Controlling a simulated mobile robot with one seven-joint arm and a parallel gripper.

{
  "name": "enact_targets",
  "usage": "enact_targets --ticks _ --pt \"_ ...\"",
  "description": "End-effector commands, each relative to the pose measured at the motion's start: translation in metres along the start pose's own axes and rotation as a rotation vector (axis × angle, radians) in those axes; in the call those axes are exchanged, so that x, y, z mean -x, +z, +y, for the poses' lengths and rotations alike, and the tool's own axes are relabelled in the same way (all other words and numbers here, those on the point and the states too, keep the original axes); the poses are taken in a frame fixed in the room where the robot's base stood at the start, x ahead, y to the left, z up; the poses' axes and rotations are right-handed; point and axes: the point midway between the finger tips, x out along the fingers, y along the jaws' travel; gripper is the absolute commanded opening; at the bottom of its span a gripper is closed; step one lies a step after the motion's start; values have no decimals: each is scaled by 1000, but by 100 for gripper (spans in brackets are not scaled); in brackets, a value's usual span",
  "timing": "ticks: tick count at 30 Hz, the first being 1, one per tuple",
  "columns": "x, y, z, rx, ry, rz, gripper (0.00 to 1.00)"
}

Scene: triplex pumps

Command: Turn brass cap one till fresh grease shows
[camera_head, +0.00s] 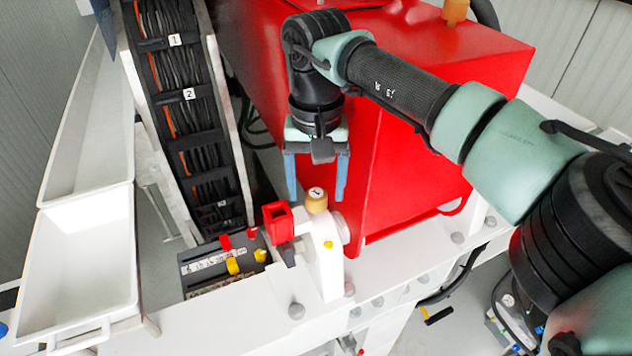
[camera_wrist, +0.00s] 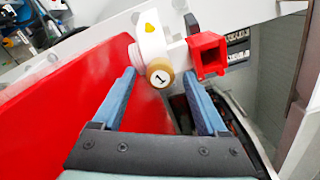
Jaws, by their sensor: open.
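The brass cap marked 1 (camera_head: 316,200) stands on top of a white bracket (camera_head: 325,262) at the front of the red pump housing. In the wrist view the brass cap (camera_wrist: 160,73) shows its numbered face between and beyond my blue fingertips. My gripper (camera_head: 317,195) hangs pointing down, with its two blue fingers spread and empty. In the wrist view my gripper (camera_wrist: 159,75) has one finger on each side of the cap's line, apart from it. Whether any grease shows at the cap cannot be told.
A red open square box (camera_head: 278,222) sits right beside the cap; it also shows in the wrist view (camera_wrist: 207,55). The red housing (camera_head: 410,140) rises behind and to the right. A cable tray (camera_head: 185,110) runs at left. Another brass cap (camera_head: 455,11) is at the top.

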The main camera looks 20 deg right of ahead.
Motion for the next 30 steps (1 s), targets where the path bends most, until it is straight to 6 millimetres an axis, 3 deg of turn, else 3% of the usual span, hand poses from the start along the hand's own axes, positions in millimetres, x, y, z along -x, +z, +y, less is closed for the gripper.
enact_targets --ticks 13,25,30 --pt "-12 0 0 1 0 0 74" --pt "-11 0 0 1 0 0 2" --pt "-11 0 0 -2 0 0 0"
